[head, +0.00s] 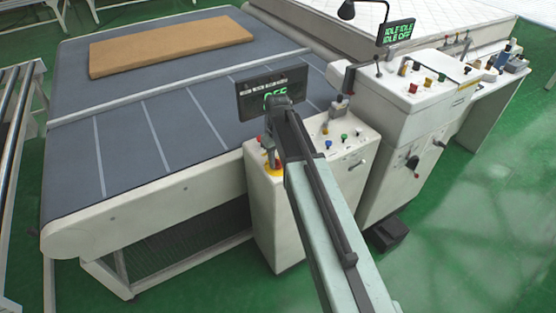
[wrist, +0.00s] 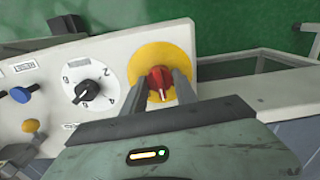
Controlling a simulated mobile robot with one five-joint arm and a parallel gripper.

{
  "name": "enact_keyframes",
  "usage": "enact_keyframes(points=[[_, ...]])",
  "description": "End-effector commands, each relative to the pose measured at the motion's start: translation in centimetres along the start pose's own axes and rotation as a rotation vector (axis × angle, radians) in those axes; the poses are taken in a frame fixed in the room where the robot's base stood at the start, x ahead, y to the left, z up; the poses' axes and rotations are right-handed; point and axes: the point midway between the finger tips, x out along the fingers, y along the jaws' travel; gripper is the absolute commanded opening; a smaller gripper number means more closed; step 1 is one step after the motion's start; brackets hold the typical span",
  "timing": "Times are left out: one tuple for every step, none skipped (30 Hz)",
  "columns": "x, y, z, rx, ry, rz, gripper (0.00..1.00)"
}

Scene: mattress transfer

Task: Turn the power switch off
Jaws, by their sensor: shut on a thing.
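The power switch is a red rotary knob (wrist: 160,76) on a round yellow plate (wrist: 150,53), set on a pale control panel. In the wrist view my gripper (wrist: 163,90) has one finger on each side of the knob and is shut on it. The knob's white mark points toward my gripper. In the head view the yellow plate (head: 274,173) shows at the left end of the control cabinet, partly hidden by my arm. The dark display (head: 247,103) above it shows green letters, partly covered by my arm, that seem to read OFF.
A black dial (wrist: 87,93) and a blue knob (wrist: 19,95) sit beside the switch. A brown slab (head: 170,45) lies on the grey conveyor (head: 75,150). A second console (head: 425,90) stands to the right, its display (head: 397,32) reading IDLE and OFF. Green floor is open at right.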

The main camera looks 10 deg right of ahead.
Motion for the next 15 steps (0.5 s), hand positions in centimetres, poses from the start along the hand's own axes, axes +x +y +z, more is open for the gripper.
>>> enact_keyframes(points=[[0.01, 0.01, 0.01, -0.042, 0.0, 0.0, 0.0], [0.01, 0.0, 0.01, -0.071, 0.0, 0.0, 0.0], [0.01, 0.0, 0.02, -0.109, 0.0, 0.0, 0.0], [0.01, -0.01, 0.01, -0.137, 0.0, 0.0, 0.0], [0.01, -0.01, 0.01, -0.166, 0.0, 0.0, 0.0], [0.01, -0.01, 0.01, -0.204, 0.0, 0.0, 0.0], [0.01, -0.02, 0.01, -0.232, 0.0, 0.0, 0.0], [0.01, -0.02, 0.01, -0.261, -0.001, 0.0, 0.0], [0.01, -0.02, 0.01, -0.297, -0.001, 0.0, 0.0], [0.0, -0.03, 0.01, -0.325, -0.001, 0.0, 0.0], [0.0, -0.03, 0.01, -0.352, -0.001, 0.0, 0.0], [0.0, -0.04, 0.01, -0.387, -0.001, 0.0, 0.0], [0.0, -0.04, 0.01, -0.412, -0.001, 0.0, 0.0], [0.0, -0.04, 0.01, -0.438, -0.001, 0.0, 0.0], [0.0, -0.04, 0.01, -0.469, -0.001, 0.001, 0.0]])
